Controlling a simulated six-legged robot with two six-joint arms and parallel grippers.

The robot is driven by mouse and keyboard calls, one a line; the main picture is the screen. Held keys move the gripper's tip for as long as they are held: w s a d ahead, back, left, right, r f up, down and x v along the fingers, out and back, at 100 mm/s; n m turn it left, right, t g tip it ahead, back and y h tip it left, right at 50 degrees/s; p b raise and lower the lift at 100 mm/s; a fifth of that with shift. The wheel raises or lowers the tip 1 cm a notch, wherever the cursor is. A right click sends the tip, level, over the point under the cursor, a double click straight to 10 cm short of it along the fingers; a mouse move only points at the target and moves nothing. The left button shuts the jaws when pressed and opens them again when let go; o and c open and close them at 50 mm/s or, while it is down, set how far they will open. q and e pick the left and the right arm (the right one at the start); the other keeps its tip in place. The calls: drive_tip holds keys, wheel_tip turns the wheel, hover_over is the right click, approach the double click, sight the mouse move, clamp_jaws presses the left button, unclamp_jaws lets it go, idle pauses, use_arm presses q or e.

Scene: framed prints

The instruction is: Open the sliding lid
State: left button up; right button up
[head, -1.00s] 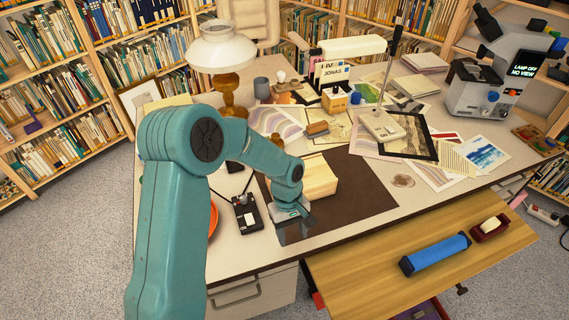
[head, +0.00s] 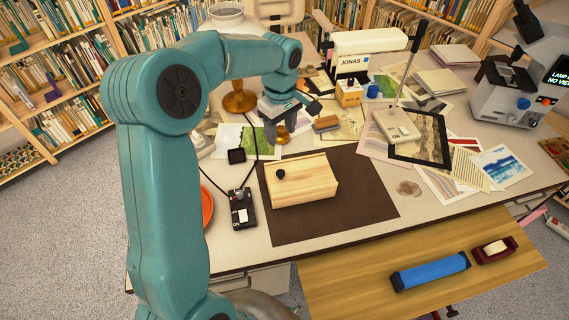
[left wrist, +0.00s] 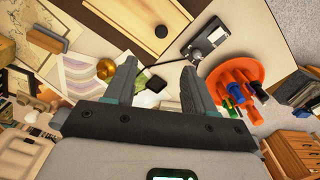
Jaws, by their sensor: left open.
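The pale wooden box (head: 312,190) lies on the dark brown desk mat (head: 365,190). Its flat lid has a black knob (head: 280,174) near the left end. No opening shows in the box top. My left gripper (head: 272,132) is open and empty, raised beyond the box toward the back of the desk and apart from it. In the left wrist view the box (left wrist: 125,18) and its knob (left wrist: 161,31) show at the top, beyond the spread fingers (left wrist: 158,75). My right gripper is not in view.
A black switch box (head: 242,210) with a cable stands left of the mat. An orange dish (head: 207,207) is partly behind my arm; the wrist view shows coloured items on it (left wrist: 235,80). A brass knob-like object (head: 282,134) stands near the gripper. The mat's right side is clear.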

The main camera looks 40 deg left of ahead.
sight(281, 172)
use_arm(q)
wheel_tip(281, 172, down, 15)
drive_tip(key=shift+s+a+f+p, duration=0.1)
drive_tip(key=shift+s+p, duration=0.05)
drive_tip(key=shift+p, duration=0.6)
drive_tip(key=shift+f, duration=0.35)
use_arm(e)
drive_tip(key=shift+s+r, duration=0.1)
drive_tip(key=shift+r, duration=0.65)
